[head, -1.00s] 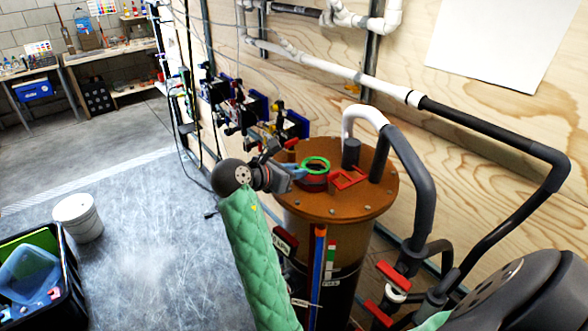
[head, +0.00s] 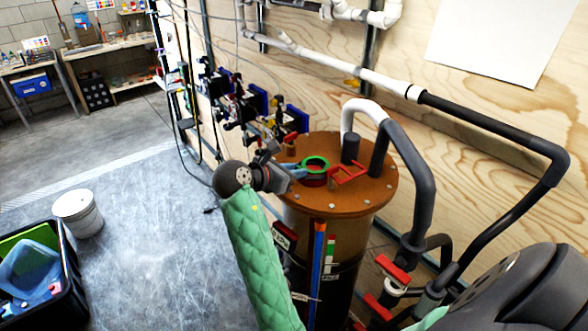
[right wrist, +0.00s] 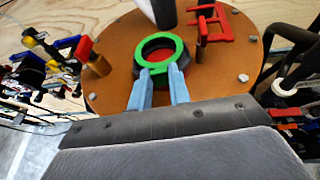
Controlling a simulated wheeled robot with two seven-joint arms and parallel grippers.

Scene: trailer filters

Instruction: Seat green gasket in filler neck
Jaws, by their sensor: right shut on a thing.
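The green gasket (head: 317,157) is a ring with a small tab, lying about level over the filler neck (head: 314,181) on the brown tank lid. My right gripper (head: 302,171) comes in from the left with its blue fingers shut on the gasket's near edge. In the right wrist view, the fingertips (right wrist: 160,73) pinch the tab of the gasket (right wrist: 141,48). The dark neck (right wrist: 177,80) shows below and right of the ring, and red shows through its hole. I cannot tell whether the ring touches the neck. My left gripper is not in view.
A red bracket (head: 349,173) stands on the lid (head: 345,206) just right of the neck. A grey hose (head: 412,170) rises behind it. A small brass fitting with a red top (right wrist: 92,60) stands left. Wall valves (head: 240,105) lie beyond. A black crate (head: 70,290) is at lower left.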

